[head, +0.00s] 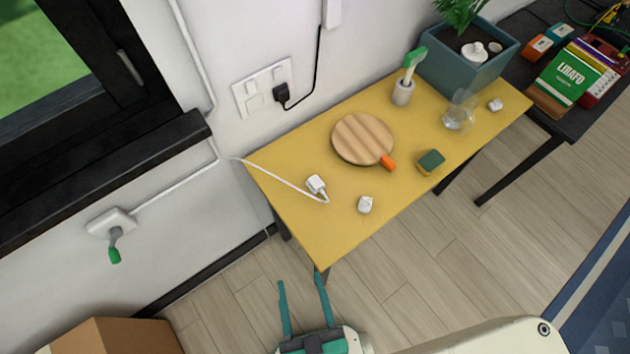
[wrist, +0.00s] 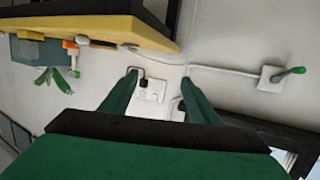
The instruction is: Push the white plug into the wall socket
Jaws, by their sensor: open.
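The white plug (head: 316,185) lies on the yellow table (head: 290,221) near its left end, with a white cable running from it to the wall. The wall socket (head: 263,88) is a white plate above the table, with a black plug in its right part; it also shows in the wrist view (wrist: 152,92). My gripper (head: 300,281) is open and empty, in front of the table's near left corner and apart from the plug. In the wrist view my gripper's two fingers (wrist: 159,78) are spread.
A planter (head: 468,68) is at the back right. A cardboard box (head: 122,337) stands lower left.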

